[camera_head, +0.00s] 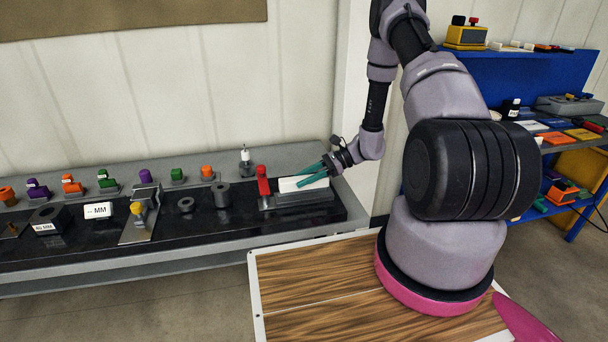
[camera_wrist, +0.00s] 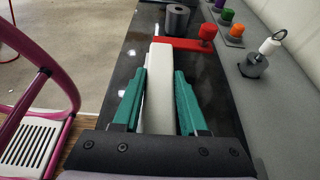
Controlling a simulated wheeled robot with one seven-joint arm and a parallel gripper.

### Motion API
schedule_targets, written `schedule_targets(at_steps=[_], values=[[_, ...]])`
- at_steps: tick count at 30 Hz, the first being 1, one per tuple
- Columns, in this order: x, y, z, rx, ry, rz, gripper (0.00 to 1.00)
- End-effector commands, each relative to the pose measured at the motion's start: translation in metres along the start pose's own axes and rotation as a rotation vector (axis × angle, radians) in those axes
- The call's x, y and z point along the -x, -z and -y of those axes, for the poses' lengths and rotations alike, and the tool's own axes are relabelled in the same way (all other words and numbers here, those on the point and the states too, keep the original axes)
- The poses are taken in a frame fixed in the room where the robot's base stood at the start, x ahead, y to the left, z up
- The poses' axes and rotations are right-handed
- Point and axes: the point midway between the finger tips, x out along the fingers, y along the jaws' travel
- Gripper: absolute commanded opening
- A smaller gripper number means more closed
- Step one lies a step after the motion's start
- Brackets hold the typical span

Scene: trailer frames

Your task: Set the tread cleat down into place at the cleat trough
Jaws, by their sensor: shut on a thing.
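A long white bar, which looks like the tread cleat (camera_head: 301,184), is between the teal fingers of my gripper (camera_head: 311,174) in the head view. In the wrist view, the white cleat (camera_wrist: 158,95) runs lengthwise between both fingers (camera_wrist: 161,72), and my gripper is shut on it. A grey fixture, which looks like the cleat trough (camera_head: 304,196), lies directly under the bar at the bench's right end. Whether the bar rests in it or is just above, I cannot tell. A red clamp or handle (camera_head: 263,181) stands at its left end; it crosses beyond the bar's far end in the wrist view (camera_wrist: 183,44).
A dark grey ring (camera_head: 222,194) stands left of the fixture on the black bench strip (camera_head: 243,215). Coloured knobbed parts line the back ledge, with a white-topped post (camera_head: 246,161) behind the fixture. A blue shelf (camera_head: 500,65) with parts stands at right.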

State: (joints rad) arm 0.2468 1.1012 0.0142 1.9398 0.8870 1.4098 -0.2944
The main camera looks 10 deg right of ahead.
Motion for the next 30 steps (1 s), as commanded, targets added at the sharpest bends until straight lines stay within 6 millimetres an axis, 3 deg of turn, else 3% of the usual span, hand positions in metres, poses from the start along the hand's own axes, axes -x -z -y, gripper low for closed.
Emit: schedule_targets(at_steps=[15,30], values=[[-0.011,0.027,0.000,-0.001,0.001,0.002,0.00],[-0.014,0.033,0.000,0.000,0.000,0.001,0.00]])
